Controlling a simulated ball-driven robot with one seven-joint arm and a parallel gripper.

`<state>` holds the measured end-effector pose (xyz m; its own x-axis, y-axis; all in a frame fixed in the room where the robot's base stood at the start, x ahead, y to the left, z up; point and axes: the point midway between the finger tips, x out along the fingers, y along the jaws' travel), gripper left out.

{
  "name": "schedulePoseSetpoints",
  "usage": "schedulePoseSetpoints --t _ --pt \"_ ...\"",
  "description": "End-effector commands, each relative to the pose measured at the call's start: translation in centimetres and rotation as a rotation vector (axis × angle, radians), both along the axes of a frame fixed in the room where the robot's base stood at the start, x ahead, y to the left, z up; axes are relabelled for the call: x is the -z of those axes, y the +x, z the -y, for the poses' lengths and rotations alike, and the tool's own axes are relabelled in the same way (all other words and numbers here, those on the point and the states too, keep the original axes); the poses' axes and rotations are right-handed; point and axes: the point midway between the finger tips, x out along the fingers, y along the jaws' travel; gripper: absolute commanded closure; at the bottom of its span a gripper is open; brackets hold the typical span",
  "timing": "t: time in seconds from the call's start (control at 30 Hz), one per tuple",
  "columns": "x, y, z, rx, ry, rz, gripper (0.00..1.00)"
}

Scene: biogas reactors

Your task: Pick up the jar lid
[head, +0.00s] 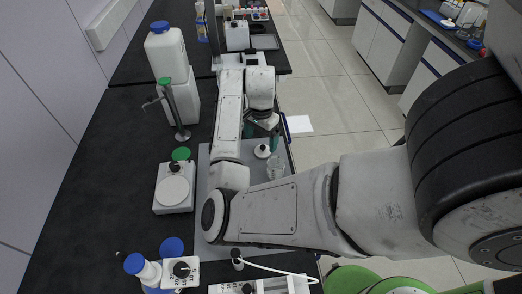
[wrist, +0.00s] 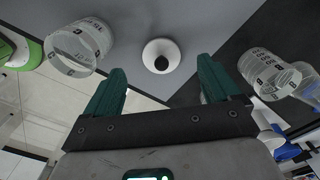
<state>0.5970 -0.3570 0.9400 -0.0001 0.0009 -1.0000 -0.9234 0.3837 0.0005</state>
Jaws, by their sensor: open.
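The likely jar lid is a white round disc with a small dark knob, and it lies on the grey mat (head: 215,165). In the wrist view the lid (wrist: 151,48) is at upper centre, beyond and between my fingertips. In the head view the lid (head: 262,152) shows just below my gripper (head: 262,136). My gripper also shows in the wrist view (wrist: 164,75), with two green fingers spread wide and nothing between them. The lid appears apart from both fingers. My arm hides part of the mat in the head view.
A clear beaker (head: 276,167) stands close to the lid. The wrist view shows clear vessels at left (wrist: 82,48) and right (wrist: 262,68). A white scale (head: 173,190), a dispenser stand (head: 178,118) and a large white bottle (head: 168,55) stand to the left.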

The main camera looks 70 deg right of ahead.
Motion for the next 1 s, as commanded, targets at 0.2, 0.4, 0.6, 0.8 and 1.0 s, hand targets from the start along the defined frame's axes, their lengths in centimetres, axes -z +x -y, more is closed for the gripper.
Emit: schedulePoseSetpoints --t 0.2,0.4,0.6,0.8,1.0 --pt "1.7 -0.2 0.4 -0.001 0.003 -0.003 0.11" --pt "4.6 -0.2 0.8 -0.001 0.002 -0.001 0.11" --pt "5.5 -0.2 0.8 -0.001 -0.001 0.0 0.11" --pt "5.5 -0.2 0.8 -0.001 -0.001 0.0 0.15" --pt "5.4 -0.2 0.8 -0.001 -0.001 0.0 0.35"
